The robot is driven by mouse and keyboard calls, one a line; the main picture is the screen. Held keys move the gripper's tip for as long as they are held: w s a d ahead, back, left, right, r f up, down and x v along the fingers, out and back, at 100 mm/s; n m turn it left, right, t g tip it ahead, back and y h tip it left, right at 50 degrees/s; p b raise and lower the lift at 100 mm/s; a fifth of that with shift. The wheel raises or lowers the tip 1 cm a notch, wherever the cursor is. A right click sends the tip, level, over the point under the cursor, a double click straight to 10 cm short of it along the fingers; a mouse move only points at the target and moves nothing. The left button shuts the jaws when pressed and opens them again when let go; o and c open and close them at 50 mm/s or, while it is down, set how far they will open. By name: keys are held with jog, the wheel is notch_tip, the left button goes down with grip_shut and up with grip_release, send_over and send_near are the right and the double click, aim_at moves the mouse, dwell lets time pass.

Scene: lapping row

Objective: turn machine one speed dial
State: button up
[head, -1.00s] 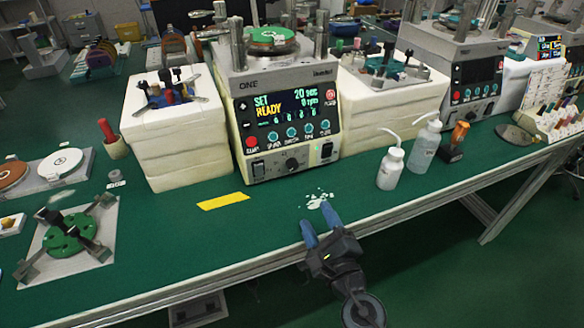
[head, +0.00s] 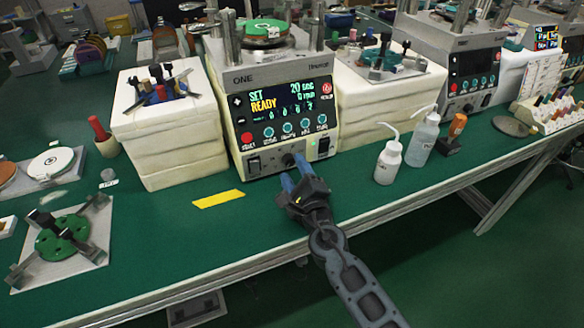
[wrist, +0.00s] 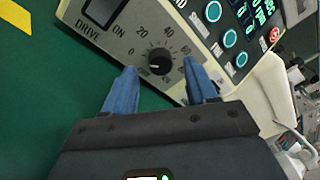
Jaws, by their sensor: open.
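Machine one (head: 270,95) stands at the middle of the bench, labelled ONE, its lit screen showing SET, READY, 20 and 0. Its black speed dial (head: 289,160) is low on the front panel. In the wrist view the dial (wrist: 159,62) sits inside a printed scale with 0, 20, 40 and 60. My gripper (head: 293,180) is in front of the dial with blue fingers open. In the wrist view its fingertips (wrist: 160,75) lie on either side of the dial's lower edge in the picture; I cannot tell whether they touch it.
A dark switch (wrist: 104,10) marked DRIVE is left of the dial. White foam blocks (head: 175,130) flank the machine. Two bottles (head: 389,162) stand to the right.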

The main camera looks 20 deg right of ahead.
jog(key=shift+w+d, duration=0.1)
jog(key=shift+w, duration=0.8)
jog(key=c, duration=1.1)
